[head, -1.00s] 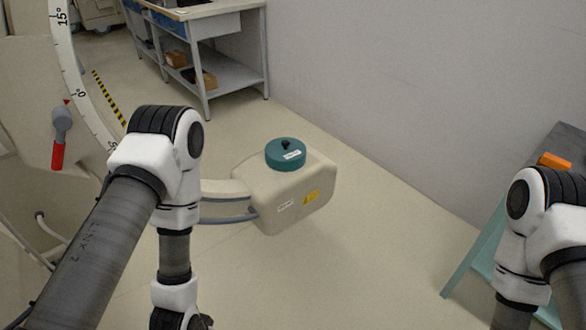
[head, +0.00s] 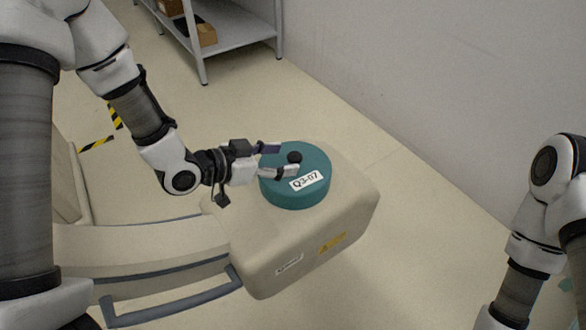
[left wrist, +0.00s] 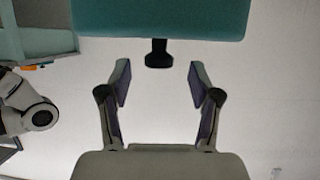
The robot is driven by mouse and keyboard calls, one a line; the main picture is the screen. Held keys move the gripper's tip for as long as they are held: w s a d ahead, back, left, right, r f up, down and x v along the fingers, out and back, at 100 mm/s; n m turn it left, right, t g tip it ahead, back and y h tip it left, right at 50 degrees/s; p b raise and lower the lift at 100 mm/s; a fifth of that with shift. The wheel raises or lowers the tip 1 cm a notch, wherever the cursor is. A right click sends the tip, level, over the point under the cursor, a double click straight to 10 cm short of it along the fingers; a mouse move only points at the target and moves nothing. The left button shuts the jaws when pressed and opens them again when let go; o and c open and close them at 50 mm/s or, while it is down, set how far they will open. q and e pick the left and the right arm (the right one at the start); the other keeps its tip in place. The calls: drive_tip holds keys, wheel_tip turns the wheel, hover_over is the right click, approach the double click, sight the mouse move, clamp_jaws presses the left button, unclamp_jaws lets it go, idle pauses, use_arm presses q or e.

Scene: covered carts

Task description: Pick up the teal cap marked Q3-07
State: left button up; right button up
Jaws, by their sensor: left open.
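The teal cap (head: 312,195) marked Q3-07 sits on top of a beige box-shaped housing (head: 350,215). A small black knob (head: 294,157) stands up from the cap's top. My left gripper (head: 281,160) is open over the cap's left part, with its fingertips pointing at the knob from the left. In the left wrist view the teal cap (left wrist: 160,18) fills the top, and the knob (left wrist: 159,55) lies centred at the mouth of my open left gripper (left wrist: 159,72). Contact cannot be told. My right gripper is outside the head view.
A beige arm (head: 150,245) with a grey rail (head: 180,298) joins the housing from the left. A grey shelf unit (head: 235,38) stands at the back. A plain wall (head: 430,80) runs along the right. Open floor (head: 430,255) lies right of the housing.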

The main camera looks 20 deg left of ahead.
sight(288, 159)
use_arm(q)
drive_tip(key=x, duration=0.4)
drive_tip(key=shift+f+b, duration=0.2)
drive_tip(key=shift+b, duration=0.1)
drive_tip(key=shift+s+r, duration=0.1)
drive_tip(key=c, duration=0.3)
clamp_jaws()
